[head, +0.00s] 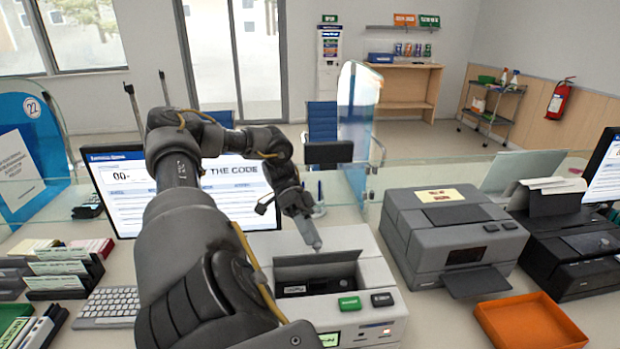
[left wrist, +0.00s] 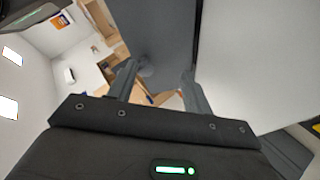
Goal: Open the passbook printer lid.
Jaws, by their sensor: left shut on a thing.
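The passbook printer (head: 375,268) is a light grey box on the counter, in the lower middle of the head view. Its lid (head: 300,272) is raised at the back of the opening, its dark inner face showing above the dark interior. A green button and a dark button sit on the front right of the top. My left gripper (head: 314,242) reaches down to the lid's upper edge and is shut on it. In the left wrist view the two fingers (left wrist: 160,74) stand apart, with a dark grey panel between and beyond them. My right gripper is not in view.
A dark grey printer (head: 455,240) stands close on the right, with an orange tray (head: 530,322) in front of it. A monitor (head: 120,190) and a keyboard (head: 106,306) are at left. A glass partition (head: 360,120) rises behind the counter.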

